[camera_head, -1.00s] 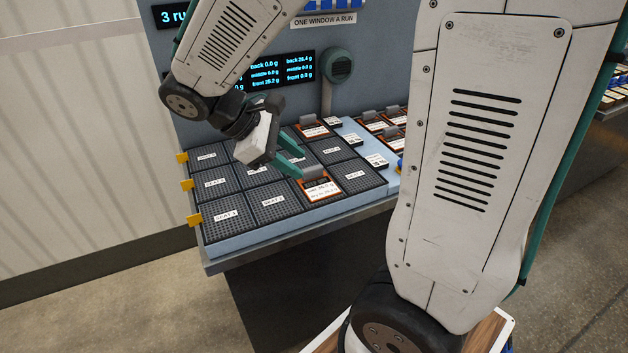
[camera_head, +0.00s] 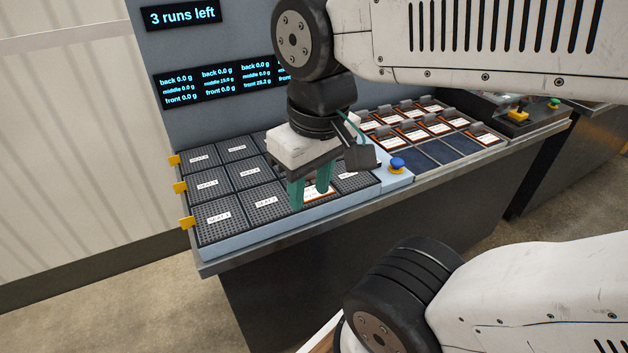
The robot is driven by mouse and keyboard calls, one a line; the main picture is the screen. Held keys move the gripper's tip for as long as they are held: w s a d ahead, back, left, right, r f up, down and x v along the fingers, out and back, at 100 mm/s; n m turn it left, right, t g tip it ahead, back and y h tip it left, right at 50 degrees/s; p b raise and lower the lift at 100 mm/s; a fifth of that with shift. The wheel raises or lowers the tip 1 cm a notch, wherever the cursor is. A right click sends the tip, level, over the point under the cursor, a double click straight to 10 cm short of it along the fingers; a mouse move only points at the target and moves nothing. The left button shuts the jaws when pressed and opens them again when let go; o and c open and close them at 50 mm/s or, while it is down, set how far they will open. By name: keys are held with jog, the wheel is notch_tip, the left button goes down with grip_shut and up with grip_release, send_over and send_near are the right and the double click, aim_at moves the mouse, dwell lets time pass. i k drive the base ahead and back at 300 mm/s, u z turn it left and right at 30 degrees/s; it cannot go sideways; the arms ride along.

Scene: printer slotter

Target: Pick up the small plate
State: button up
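My gripper (camera_head: 311,197) points down over the front row of the dark seat grid. Its two green fingers stand apart with a gap between them. A plate with a white label and orange edge (camera_head: 318,198) lies on a front seat just behind and below the fingers, partly hidden by them. I cannot tell if the fingers touch it. Several similar plates (camera_head: 411,132) lie in rows on the rack at the right. Their sizes are hard to compare, so I cannot tell which is the small plate.
Empty dark seats (camera_head: 218,217) fill the left of the grid. The upright panel behind carries a "3 runs left" display (camera_head: 180,15) and a weight display (camera_head: 215,85). Empty blue slots (camera_head: 440,150) lie in the rack.

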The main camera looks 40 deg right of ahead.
aim_at(476, 131)
jog(key=z, duration=2.1)
